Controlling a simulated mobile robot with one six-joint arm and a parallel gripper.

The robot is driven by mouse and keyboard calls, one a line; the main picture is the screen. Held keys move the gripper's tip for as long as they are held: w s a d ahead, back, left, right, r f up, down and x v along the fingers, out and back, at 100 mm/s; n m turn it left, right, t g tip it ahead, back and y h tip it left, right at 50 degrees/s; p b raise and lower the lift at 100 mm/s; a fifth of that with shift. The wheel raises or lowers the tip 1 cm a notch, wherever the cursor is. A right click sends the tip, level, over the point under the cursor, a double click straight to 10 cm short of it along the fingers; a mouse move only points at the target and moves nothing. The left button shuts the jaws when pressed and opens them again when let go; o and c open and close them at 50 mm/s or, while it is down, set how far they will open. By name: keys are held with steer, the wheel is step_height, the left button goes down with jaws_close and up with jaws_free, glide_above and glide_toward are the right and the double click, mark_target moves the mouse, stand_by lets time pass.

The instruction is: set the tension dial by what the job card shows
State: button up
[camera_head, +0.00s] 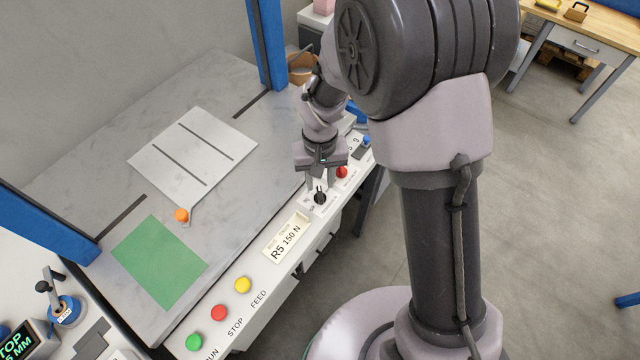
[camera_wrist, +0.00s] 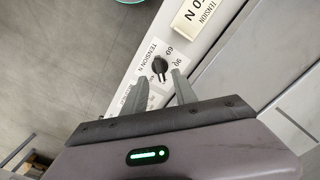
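The tension dial (camera_head: 320,197) is a small black knob on the white front panel. In the wrist view the dial (camera_wrist: 160,67) sits by printed "TENSION N", "60" and "90"; other scale marks are hidden or unreadable, and I cannot tell its setting. The job card (camera_head: 286,238) is a cream plate lying on the panel and reads "R5 150 N"; part of the card (camera_wrist: 203,14) shows in the wrist view. My gripper (camera_head: 321,184) points down at the dial. In the wrist view my gripper (camera_wrist: 160,80) is open, its fingers either side of the dial's line; contact is not visible.
A red knob (camera_head: 341,172) and a blue one (camera_head: 365,140) lie farther along the panel. Green (camera_head: 194,342), red (camera_head: 219,312) and yellow (camera_head: 242,285) buttons line the near end. A grey table (camera_head: 90,190) with a green sheet (camera_head: 160,262) lies left.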

step_height(320, 180, up, 12)
steer(key=p, duration=0.3)
steer(key=shift+r+p, duration=0.2)
steer(key=shift+p, duration=0.15)
step_height(320, 180, up, 8)
steer(key=m+t+y+b, duration=0.1)
steer(key=m+t+b, duration=0.1)
glide_above(320, 193)
steer(key=s+d, duration=0.3)
steer(key=d, duration=0.1)
steer(key=s+d+r+m+t, duration=0.1)
steer(key=s+d+r, duration=0.15)
steer(key=s, duration=0.25)
steer(key=s+d+r+m+t+y+b, duration=0.1)
steer(key=s+d+r+m+t, duration=0.1)
steer(key=s, duration=0.7)
steer(key=shift+s+r+m+t+b, duration=0.25)
steer(key=shift+r+m+t+b, duration=0.1)
steer(key=shift+r+m+t, duration=0.1)
